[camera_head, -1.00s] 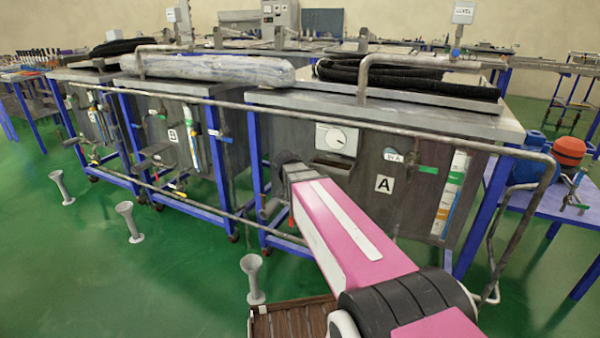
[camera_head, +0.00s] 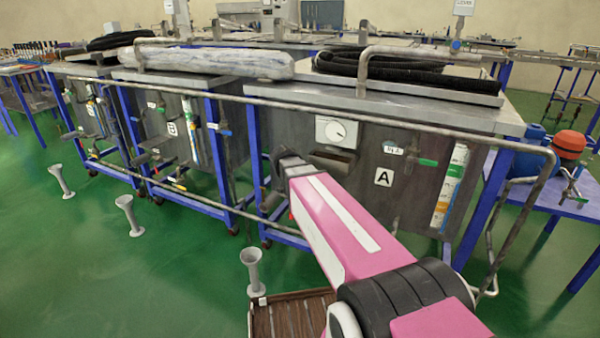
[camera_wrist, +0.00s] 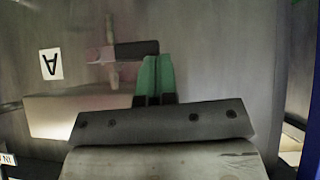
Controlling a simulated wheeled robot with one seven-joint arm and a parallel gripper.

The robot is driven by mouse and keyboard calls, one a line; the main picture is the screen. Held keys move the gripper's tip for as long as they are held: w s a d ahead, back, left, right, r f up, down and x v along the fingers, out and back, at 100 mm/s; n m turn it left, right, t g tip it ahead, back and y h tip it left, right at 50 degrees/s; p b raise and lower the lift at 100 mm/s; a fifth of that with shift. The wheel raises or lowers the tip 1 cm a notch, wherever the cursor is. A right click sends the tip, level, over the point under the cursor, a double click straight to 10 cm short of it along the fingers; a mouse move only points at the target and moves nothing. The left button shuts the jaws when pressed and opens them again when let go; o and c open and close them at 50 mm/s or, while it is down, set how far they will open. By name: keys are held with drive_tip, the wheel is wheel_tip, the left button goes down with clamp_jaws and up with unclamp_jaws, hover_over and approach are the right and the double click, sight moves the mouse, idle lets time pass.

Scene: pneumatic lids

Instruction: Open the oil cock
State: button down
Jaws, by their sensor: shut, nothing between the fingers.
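In the wrist view, which is upside down, a brownish cock (camera_wrist: 108,56) with a short black lever (camera_wrist: 137,49) sits on the tank front, beside the inverted "A" label (camera_wrist: 50,64). My gripper (camera_wrist: 155,62) has green fingers, shut together and empty. Their tips appear close to the end of the black lever; I cannot tell whether they touch it. In the head view my pink arm reaches to the front of tank A (camera_head: 400,215), and its end hides the fingers and this cock. The "A" label (camera_head: 383,177) shows to the right of my arm.
A long metal rail (camera_head: 400,125) runs across the tank fronts. A green-handled valve (camera_head: 428,162) is right of the label, near a colour-striped gauge (camera_head: 450,188). A blue table (camera_head: 545,200) stands at the right. Green floor (camera_head: 100,270) is open at the left.

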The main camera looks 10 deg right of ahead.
drive_tip(key=shift+w+a+f, duration=0.1)
drive_tip(key=shift+f, duration=0.05)
drive_tip(key=s+d+f+n+g+h, duration=0.2)
drive_tip(key=d+f+n+g+h, duration=0.1)
drive_tip(key=f+n+h, duration=0.5)
drive_tip(key=f+g+h, duration=0.1)
drive_tip(key=h, duration=0.2)
drive_tip(key=shift+s+f, duration=0.2)
drive_tip(key=shift+f, duration=0.05)
idle(0.7)
drive_tip(key=shift+d, duration=0.2)
idle(0.3)
